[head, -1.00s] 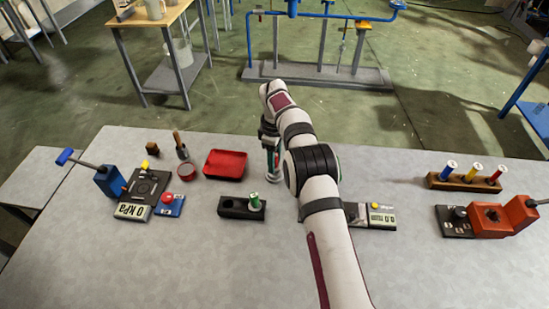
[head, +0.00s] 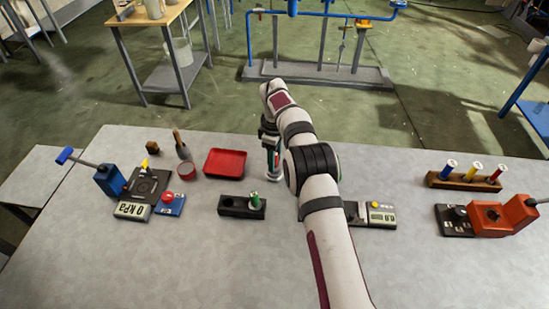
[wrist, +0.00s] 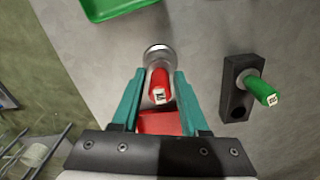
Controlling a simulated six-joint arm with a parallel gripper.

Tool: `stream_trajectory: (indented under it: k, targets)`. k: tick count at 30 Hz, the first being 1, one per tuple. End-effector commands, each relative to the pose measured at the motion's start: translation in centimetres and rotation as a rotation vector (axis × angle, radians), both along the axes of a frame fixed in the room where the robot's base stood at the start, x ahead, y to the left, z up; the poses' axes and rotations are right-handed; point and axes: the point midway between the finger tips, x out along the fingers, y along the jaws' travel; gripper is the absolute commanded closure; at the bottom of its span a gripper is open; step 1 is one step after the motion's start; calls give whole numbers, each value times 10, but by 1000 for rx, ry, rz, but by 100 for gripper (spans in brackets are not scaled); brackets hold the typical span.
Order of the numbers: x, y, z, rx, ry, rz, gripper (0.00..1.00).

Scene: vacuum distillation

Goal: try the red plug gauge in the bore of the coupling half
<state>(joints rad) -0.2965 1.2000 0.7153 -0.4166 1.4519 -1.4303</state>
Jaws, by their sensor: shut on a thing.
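My gripper (wrist: 155,95) has teal fingers closed around the red plug gauge (wrist: 159,86), which carries a small white label on its end. The gauge points down at the silver round coupling half (wrist: 158,54). Its lower end meets or overlaps the ring in the wrist view; I cannot tell how far it sits in the bore. In the head view my gripper (head: 270,148) is above the coupling half (head: 274,177), just left of my arm, and the gauge is mostly hidden.
A black block (head: 233,203) holds a green plug (head: 254,200) and has an empty hole. A red tray (head: 225,163) stands to the left; a green tray (wrist: 110,8) shows in the wrist view. A wooden rack (head: 440,181) with coloured plugs stands right. The front table area is clear.

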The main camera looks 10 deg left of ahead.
Motion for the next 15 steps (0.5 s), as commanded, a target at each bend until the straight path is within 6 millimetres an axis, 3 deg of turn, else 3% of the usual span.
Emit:
stream_trajectory:
  k: [15]
  targets:
    - [0,0,-6,0,0,0,100]
